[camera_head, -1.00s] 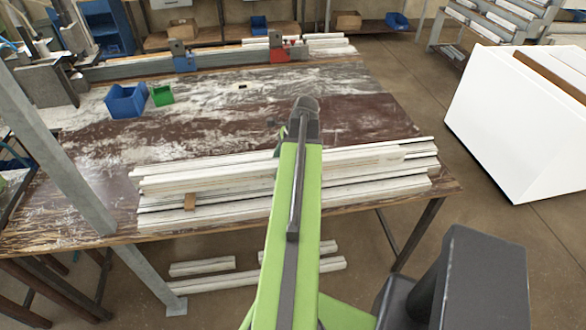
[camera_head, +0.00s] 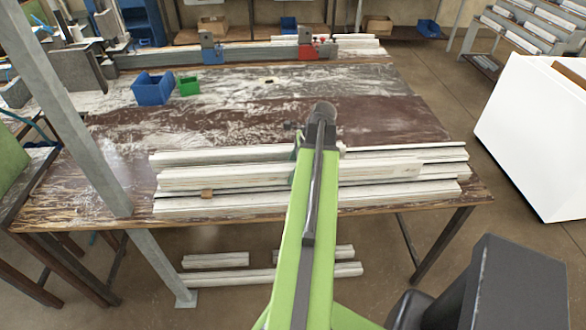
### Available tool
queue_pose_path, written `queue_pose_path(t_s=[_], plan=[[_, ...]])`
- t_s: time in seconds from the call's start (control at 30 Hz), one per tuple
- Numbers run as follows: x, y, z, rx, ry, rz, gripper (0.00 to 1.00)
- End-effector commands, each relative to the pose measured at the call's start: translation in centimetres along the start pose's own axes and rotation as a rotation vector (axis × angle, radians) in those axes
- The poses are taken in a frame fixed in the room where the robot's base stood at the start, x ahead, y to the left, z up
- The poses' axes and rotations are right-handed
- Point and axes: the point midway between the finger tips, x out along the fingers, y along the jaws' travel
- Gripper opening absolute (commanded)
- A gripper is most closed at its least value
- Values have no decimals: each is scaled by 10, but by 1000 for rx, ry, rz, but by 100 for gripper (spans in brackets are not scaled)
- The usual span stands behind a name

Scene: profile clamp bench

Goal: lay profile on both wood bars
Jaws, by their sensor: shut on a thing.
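My green arm reaches over the work table, and its dark wrist hides most of my gripper (camera_head: 299,150). My gripper is shut on a pale profile (camera_head: 225,177), which runs left to right above or against other pale profiles (camera_head: 390,193) near the table's front edge. I cannot tell whether a gap separates it from them. The small brown end of one wood bar (camera_head: 207,194) shows below the held profile on the left. I cannot make out the other wood bar.
A blue bin (camera_head: 153,89) and a green bin (camera_head: 188,86) stand at the back left. A grey post (camera_head: 75,110) rises at the left. A white box (camera_head: 535,135) stands right of the table (camera_head: 400,115), whose middle is largely clear. Several pale pieces (camera_head: 300,273) lie below.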

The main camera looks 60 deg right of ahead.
Motion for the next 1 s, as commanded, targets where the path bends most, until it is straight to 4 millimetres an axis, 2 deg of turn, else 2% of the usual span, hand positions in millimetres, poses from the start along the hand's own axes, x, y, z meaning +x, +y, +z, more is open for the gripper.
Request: queue_pose_path(t_s=[0.03, 0.07, 0.13, 0.43, 0.57, 0.77, 1.0], plan=[[1, 0, 0, 0, -1, 0, 0], [2, 0, -1, 0, 0, 0, 65], [1, 0, -1, 0, 0, 0, 73], [0, 0, 0, 1, 0, 0, 73], [-9, 0, 1, 2, 0, -1, 73], [-43, 0, 3, 2, 0, -1, 73], [-100, 0, 3, 3, 0, -1, 73]])
